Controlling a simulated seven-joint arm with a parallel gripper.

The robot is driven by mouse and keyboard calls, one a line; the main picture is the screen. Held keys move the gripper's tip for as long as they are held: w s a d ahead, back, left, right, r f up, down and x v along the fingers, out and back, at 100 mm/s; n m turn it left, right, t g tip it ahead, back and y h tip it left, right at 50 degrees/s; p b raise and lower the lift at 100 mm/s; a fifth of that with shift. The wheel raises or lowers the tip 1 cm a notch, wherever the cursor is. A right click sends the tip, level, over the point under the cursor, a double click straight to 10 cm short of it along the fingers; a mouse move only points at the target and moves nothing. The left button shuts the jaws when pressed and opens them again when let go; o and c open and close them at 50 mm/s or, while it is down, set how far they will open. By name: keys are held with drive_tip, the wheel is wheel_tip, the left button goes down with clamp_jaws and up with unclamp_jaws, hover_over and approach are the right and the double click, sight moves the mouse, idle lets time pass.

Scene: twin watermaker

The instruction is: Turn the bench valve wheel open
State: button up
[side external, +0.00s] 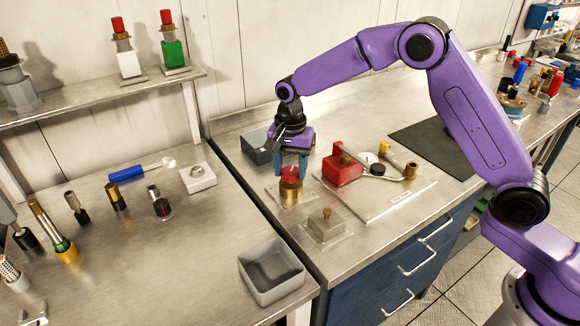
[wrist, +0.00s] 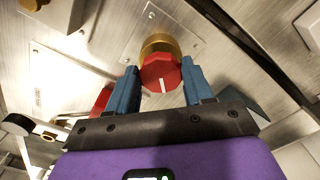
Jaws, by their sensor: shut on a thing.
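The bench valve has a red wheel (wrist: 160,74) with a white mark on its face. The wheel sits on a round brass body (side external: 291,192) on a clear plate on the bench. My gripper (side external: 291,166) points down over the valve, with its blue fingers on either side of the red wheel. In the wrist view, my gripper (wrist: 158,82) is shut on the wheel, and the white mark points towards the palm. In the side view, the fingers partly hide the wheel.
A plate with a red block (side external: 342,168), a gauge and brass fittings stands right of the valve. A small brass-knobbed block (side external: 326,222) is in front. A dark open box (side external: 257,146) is behind. A grey bin (side external: 271,270) stands on the left bench.

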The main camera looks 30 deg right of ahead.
drive_tip(key=n, duration=0.3)
drive_tip(key=shift+d+n, duration=0.1)
drive_tip(key=shift+n, duration=0.3)
drive_tip(key=n, duration=0.3)
drive_tip(key=shift+n, duration=0.3)
drive_tip(key=n, duration=0.3)
drive_tip(key=shift+d+n, duration=0.15)
drive_tip(key=shift+n, duration=0.25)
drive_tip(key=n, duration=0.4)
drive_tip(key=shift+d, duration=0.1)
drive_tip(key=n, duration=0.6)
drive_tip(key=shift+w+n, duration=0.1)
drive_tip(key=shift+n, duration=0.3)
drive_tip(key=n, duration=0.5)
drive_tip(key=shift+w+d, duration=0.1)
drive_tip(key=shift+n, duration=0.3)
drive_tip(key=o, duration=1)
drive_tip(key=shift+o, duration=0.2)
